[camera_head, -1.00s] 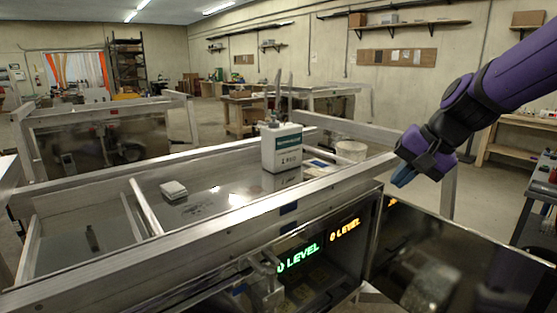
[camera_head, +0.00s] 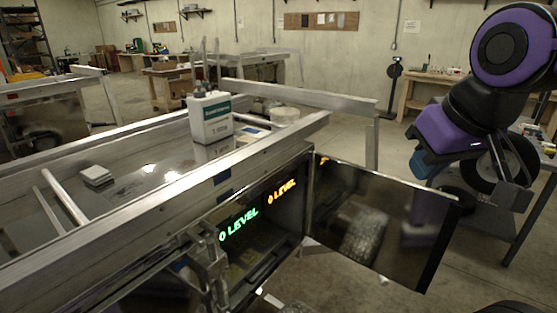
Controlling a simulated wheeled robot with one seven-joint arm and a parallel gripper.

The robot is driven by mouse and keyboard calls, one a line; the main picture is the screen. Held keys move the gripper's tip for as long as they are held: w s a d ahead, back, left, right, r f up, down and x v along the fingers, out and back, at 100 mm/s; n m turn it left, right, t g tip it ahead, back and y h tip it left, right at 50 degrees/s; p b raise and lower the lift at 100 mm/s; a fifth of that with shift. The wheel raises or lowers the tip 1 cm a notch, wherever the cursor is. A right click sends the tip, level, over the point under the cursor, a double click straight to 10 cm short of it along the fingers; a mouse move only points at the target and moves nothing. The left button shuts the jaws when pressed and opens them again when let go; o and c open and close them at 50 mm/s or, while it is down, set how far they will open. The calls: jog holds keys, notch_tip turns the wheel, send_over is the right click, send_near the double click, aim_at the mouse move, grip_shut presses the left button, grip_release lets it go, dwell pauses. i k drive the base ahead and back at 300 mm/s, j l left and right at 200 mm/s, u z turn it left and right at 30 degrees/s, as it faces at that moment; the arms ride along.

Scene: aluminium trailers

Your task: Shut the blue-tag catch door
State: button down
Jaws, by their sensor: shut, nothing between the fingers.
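A dark, glossy door panel (camera_head: 375,222) hangs open at the right end of the trailer's side compartment, swung outward from its hinge edge. The compartment (camera_head: 270,240) is open, with green and orange LEVEL lettering inside. A small dark blue patch (camera_head: 222,181) sits on the aluminium rail above it; I cannot tell if it is the tag. Metal catch hardware (camera_head: 208,255) stands at the opening's left edge. My gripper (camera_head: 513,198) is shut and empty, in the air at the right, just beyond the door's free edge in the picture and apart from it.
A white jug (camera_head: 210,117) and a small pale block (camera_head: 96,176) sit on the trailer top. A grey table (camera_head: 490,208) stands behind my arm at the right. Open concrete floor (camera_head: 455,272) lies around the door's outer edge.

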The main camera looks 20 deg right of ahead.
aim_at(402, 231)
jog(key=l+u, duration=0.15)
jog(key=l, duration=0.4)
jog(key=k+l+u, duration=0.1)
jog(key=l, duration=0.45)
jog(key=k+l+u, duration=0.15)
jog(key=l, duration=0.4)
jog(key=l+u, duration=0.2)
jog(key=l, duration=0.3)
jog(key=l+u, duration=0.2)
jog(key=l, duration=0.25)
jog(key=l+u, duration=0.2)
jog(key=l, duration=0.3)
jog(key=l+u, duration=0.2)
jog(key=l, duration=0.25)
jog(key=k+l+u, duration=0.2)
jog(key=l, duration=0.25)
jog(key=k+l+u, duration=0.2)
jog(key=l, duration=0.25)
jog(key=l+u, duration=0.35)
jog(key=l, duration=0.8)
jog(key=l+u, duration=0.3)
jog(key=l, duration=0.9)
jog(key=k, duration=1.65)
jog(key=i+u, duration=0.1)
jog(key=i, duration=0.35)
jog(key=i+l+u, duration=0.15)
jog(key=i, duration=0.3)
